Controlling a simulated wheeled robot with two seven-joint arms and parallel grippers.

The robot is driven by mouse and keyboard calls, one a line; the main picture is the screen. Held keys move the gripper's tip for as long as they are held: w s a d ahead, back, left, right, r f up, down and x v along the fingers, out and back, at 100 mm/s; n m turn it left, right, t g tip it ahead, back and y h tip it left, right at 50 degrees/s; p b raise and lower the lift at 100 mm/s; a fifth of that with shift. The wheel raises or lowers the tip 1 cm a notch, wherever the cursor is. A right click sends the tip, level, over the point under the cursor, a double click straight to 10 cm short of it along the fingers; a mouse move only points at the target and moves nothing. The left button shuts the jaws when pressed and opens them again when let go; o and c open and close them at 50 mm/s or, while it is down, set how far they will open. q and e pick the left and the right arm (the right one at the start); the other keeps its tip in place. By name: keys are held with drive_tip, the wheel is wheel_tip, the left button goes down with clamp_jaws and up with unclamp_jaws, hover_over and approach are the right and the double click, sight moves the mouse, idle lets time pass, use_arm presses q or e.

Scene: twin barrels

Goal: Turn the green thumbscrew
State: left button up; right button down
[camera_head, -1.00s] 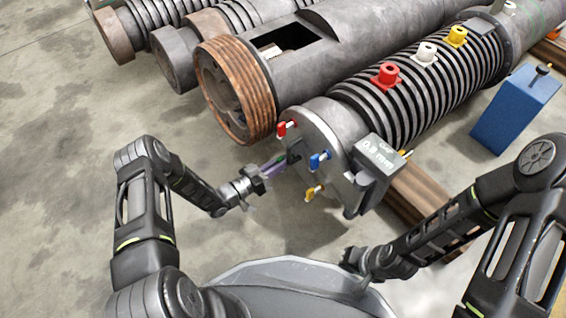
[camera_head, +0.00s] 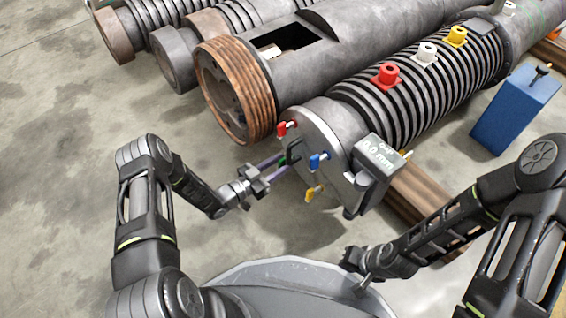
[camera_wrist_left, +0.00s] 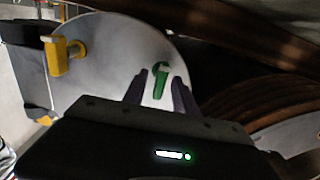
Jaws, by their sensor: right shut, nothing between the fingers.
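The green thumbscrew (camera_head: 282,161) is on the round grey end plate (camera_head: 309,139) of the barrel, mostly hidden by my left fingers in the head view. In the left wrist view the green thumbscrew (camera_wrist_left: 160,80) shows clearly, its handle pointing down in the picture. My left gripper (camera_head: 274,165) is open, with its purple-grey fingers pointing at the plate. In the wrist view its fingertips (camera_wrist_left: 157,85) stand apart on both sides of the thumbscrew, with gaps visible. My right gripper (camera_head: 357,263) is shut and empty, low in front of the plate.
Red (camera_head: 286,128), blue (camera_head: 319,161) and yellow (camera_head: 314,192) thumbscrews sit around the same plate. A gauge box (camera_head: 374,168) at its right reads 0.0 mm. A rusty threaded barrel end (camera_head: 236,92) lies behind. A blue box (camera_head: 515,108) stands at the right. Floor at left is clear.

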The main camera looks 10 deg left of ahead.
sight(279, 165)
use_arm(q)
drive_tip(key=shift+v, duration=3.25)
use_arm(e)
drive_tip(key=shift+r, duration=0.25)
